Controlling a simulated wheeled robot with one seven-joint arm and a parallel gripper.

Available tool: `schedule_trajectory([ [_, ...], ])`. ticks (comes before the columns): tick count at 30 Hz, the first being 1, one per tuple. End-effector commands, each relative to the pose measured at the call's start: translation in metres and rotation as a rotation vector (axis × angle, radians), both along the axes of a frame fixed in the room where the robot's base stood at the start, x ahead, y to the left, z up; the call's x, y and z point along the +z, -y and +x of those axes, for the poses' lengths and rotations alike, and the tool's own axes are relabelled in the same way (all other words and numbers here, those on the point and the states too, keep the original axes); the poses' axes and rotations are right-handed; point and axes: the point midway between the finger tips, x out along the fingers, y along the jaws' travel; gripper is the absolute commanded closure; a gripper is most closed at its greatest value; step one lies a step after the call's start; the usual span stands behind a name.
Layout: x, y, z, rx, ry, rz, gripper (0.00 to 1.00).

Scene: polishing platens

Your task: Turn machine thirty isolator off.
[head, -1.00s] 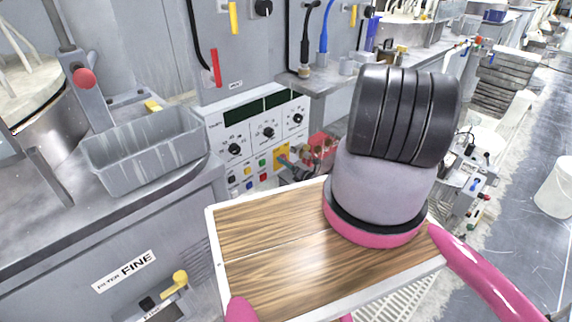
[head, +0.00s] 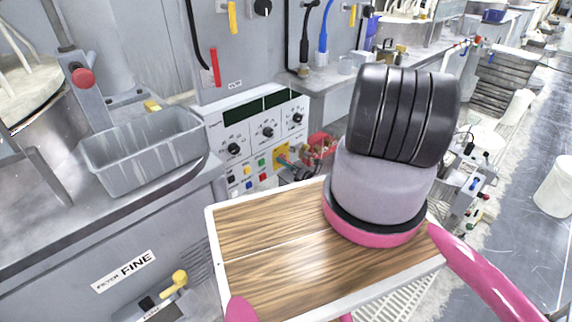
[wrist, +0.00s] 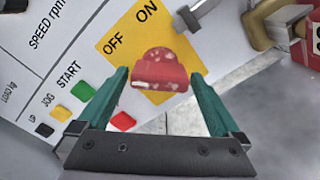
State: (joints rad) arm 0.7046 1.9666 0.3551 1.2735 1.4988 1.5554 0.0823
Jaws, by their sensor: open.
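The isolator's red knob (wrist: 160,70) sits on a yellow plate (wrist: 113,43) marked OFF and ON in the wrist view. My gripper (wrist: 158,76) is open, with one teal finger on each side of the knob. Whether the fingers touch it, I cannot tell. The knob's pointing direction is not clear. In the head view the yellow plate (head: 281,150) is at the lower right of the white control panel (head: 216,123), partly hidden by my gripper.
Green START (wrist: 83,91) and red (wrist: 123,121) buttons lie just left of the knob. A grey tab (wrist: 190,16) stands near ON. In the head view, a red box (head: 321,142) is right of the panel and a grey tray (head: 140,172) is left.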

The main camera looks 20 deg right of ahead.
Motion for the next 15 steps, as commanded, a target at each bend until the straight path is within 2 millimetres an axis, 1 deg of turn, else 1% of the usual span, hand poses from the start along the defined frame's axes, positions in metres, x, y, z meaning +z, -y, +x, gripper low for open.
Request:
schedule_trajectory([
  [5,0.000,0.013,-0.027,-0.004,-0.002,0.002,0.00],
  [12,0.000,0.030,-0.072,-0.003,-0.002,0.001,0.00],
  [15,0.000,0.036,-0.084,-0.002,-0.001,0.001,0.00],
])
